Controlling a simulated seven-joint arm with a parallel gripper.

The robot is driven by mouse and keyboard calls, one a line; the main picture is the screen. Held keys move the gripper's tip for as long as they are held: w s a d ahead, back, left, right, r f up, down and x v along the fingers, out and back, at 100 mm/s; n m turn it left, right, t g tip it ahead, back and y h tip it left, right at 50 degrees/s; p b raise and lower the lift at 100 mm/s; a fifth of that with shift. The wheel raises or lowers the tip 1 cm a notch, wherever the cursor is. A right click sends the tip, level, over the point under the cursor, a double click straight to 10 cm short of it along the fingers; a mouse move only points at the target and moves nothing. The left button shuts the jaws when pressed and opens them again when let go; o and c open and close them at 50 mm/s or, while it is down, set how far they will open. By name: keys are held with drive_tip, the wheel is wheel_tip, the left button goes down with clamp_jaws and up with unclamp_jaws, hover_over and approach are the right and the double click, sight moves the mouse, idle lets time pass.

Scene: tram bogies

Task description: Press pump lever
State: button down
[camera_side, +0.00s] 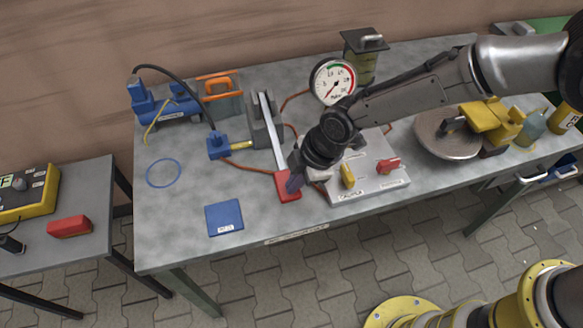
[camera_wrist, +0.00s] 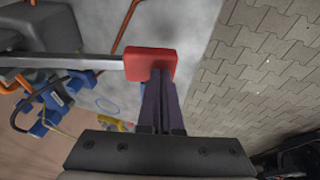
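The pump lever (camera_side: 271,128) is a long silver bar with a red pad (camera_side: 287,186) at its near end. It runs from a dark grey pump block (camera_side: 264,137) toward the table's front edge. In the wrist view the bar (camera_wrist: 70,61) enters from the left and ends in the red pad (camera_wrist: 148,63). My gripper (camera_side: 293,184) is at the red pad, with its dark fingers shut together and nothing seen between them. In the wrist view the fingertips (camera_wrist: 160,73) overlap the pad's edge. I cannot tell whether they touch it.
A round pressure gauge (camera_side: 333,81) stands behind my gripper. A white valve panel (camera_side: 371,181) with yellow and red handles is just to the right. A blue square pad (camera_side: 224,218) lies at front left. A blue clamp block (camera_side: 218,146) with a black hose is left of the lever.

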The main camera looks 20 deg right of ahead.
drive_tip(key=s+a+v, duration=0.1)
drive_tip(key=v, duration=1.1)
drive_tip(key=shift+s+r, duration=0.15)
drive_tip(key=shift+s, duration=0.25)
drive_tip(key=shift+d, duration=0.1)
idle(1.0)
